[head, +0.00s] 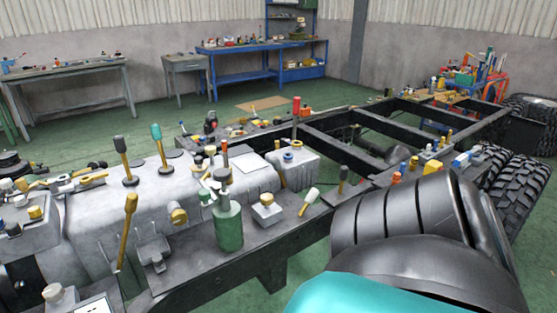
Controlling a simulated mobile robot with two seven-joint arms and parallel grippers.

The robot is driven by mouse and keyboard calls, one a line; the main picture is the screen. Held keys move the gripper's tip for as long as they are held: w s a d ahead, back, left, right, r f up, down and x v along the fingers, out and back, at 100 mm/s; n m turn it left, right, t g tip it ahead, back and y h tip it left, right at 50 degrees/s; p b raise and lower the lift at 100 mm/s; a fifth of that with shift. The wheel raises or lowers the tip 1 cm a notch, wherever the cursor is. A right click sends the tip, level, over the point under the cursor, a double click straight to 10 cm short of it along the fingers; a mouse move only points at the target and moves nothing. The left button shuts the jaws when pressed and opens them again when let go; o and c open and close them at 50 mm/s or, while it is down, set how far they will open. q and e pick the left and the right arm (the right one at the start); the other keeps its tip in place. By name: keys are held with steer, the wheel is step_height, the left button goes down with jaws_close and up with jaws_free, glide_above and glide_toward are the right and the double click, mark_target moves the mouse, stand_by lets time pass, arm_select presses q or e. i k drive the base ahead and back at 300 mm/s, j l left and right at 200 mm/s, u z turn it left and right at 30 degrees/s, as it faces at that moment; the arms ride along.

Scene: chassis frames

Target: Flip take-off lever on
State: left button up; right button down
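Several levers stand on the chassis frame, and I cannot tell which is the take-off lever. A yellow lever (129,220) stands at the near left edge. A white-knobbed lever (310,197) leans right on the dark plate, beside a short black-handled lever (343,176). A red-topped lever (296,106) stands farther back. My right arm fills the lower right with dark and teal links; its gripper does not show. My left gripper is out of view.
A green cylinder (228,222) stands among the levers. Dark frame rails (340,152) run to the back right, with tyres (515,185) at the right. A blue workbench (240,60) and grey tables (70,75) stand behind. Green floor between is mostly clear.

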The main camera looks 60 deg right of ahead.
mark_target(276, 162)
steer(key=z, duration=2.1)
